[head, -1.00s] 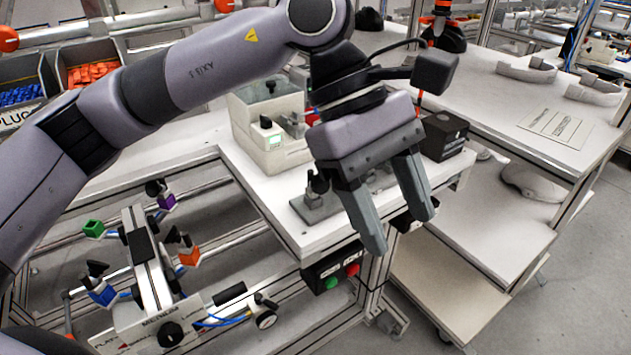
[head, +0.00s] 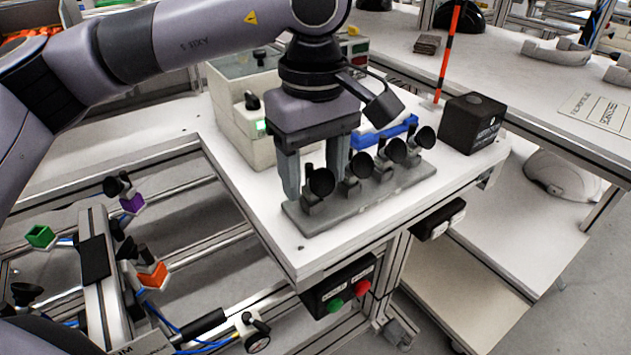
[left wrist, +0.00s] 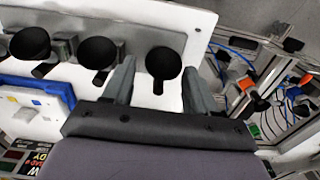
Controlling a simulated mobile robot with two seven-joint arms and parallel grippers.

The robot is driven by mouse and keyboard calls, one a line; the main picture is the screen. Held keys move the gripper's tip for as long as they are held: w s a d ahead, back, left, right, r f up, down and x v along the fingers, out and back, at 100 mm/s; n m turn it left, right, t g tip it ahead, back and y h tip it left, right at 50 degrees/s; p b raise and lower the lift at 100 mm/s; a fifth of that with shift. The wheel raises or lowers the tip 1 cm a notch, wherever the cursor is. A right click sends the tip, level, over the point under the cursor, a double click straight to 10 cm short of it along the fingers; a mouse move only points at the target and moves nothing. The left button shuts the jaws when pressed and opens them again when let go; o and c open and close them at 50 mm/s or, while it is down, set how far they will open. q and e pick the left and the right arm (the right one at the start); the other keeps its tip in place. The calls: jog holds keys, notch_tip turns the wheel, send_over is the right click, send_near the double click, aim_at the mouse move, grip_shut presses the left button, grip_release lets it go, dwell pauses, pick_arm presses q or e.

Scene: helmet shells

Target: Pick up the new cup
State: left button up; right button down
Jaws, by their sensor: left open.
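Several black suction cups stand in a row on a grey rack (head: 385,198) on the white table. The cup at the left end (head: 320,182) also shows in the left wrist view (left wrist: 163,62). My left gripper (head: 313,186) is open and points down at the left end of the rack. Its two fingers are on either side of the left-end cup, with gaps visible in the left wrist view. I cannot tell whether a finger touches it. The other cups (head: 359,166) (head: 396,150) stand to the right. My right gripper is not in view.
A beige box with a green display (head: 240,135) stands behind the gripper. A blue-edged part (head: 385,133) lies behind the rack, and a black box (head: 472,123) stands to its right. A fixture with coloured blocks (head: 95,270) is at the lower left.

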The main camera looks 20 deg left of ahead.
pick_arm(q)
jog(key=shift+f, duration=0.85)
jog(key=c, duration=1)
jog(key=shift+c, duration=0.2)
notch_tip(320, 180, up, 19)
jog(key=p, duration=0.3)
notch_tip(320, 180, down, 14)
jog(key=shift+f+b, duration=0.1)
jog(key=shift+b, duration=0.4)
